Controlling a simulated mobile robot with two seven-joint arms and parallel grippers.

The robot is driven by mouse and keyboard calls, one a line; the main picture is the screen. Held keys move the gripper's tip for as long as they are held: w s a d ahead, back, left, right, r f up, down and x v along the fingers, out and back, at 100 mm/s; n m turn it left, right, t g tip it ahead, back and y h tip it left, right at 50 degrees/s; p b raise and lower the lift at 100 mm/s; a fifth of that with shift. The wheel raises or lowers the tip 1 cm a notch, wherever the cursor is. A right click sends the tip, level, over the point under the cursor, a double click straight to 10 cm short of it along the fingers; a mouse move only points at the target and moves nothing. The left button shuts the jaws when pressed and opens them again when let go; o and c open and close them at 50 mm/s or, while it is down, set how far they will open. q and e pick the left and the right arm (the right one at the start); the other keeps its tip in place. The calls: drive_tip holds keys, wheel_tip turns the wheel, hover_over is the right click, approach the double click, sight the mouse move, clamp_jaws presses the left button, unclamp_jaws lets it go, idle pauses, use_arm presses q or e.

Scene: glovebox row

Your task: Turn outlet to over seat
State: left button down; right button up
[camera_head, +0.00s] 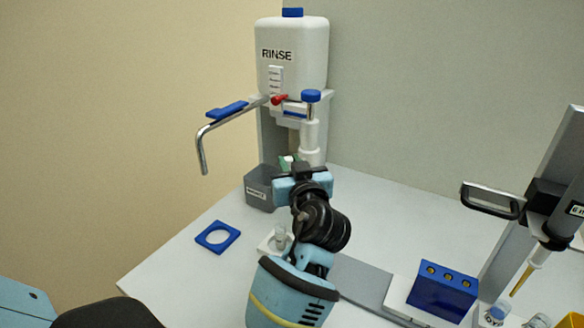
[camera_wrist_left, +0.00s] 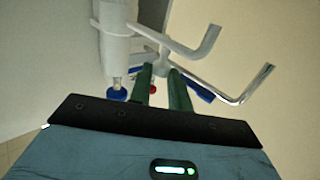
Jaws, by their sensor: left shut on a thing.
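The outlet (camera_head: 204,140) is a bent metal tube with a blue handle (camera_head: 228,110), reaching left from the RINSE dispenser (camera_head: 292,55). Its tip hangs down at the left. The outlet (camera_wrist_left: 235,101) and handle (camera_wrist_left: 201,93) also show in the left wrist view. The likely seat, a blue square plate with a round hole (camera_head: 235,235), lies on the table below the outlet. My left gripper (camera_head: 287,161) is in front of the dispenser, below the outlet. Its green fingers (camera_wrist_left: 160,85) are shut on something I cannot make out. My right gripper is not in view.
A small clear vial (camera_head: 280,237) stands beside my wrist. A blue rack (camera_head: 443,290) and a pipette stand (camera_head: 520,230) are at the right. The table around the blue plate is clear.

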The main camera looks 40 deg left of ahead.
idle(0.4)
use_arm(q)
drive_tip(key=c, duration=1.4)
unclamp_jaws()
drive_tip(key=shift+d, duration=0.1)
drive_tip(key=shift+o, duration=0.5)
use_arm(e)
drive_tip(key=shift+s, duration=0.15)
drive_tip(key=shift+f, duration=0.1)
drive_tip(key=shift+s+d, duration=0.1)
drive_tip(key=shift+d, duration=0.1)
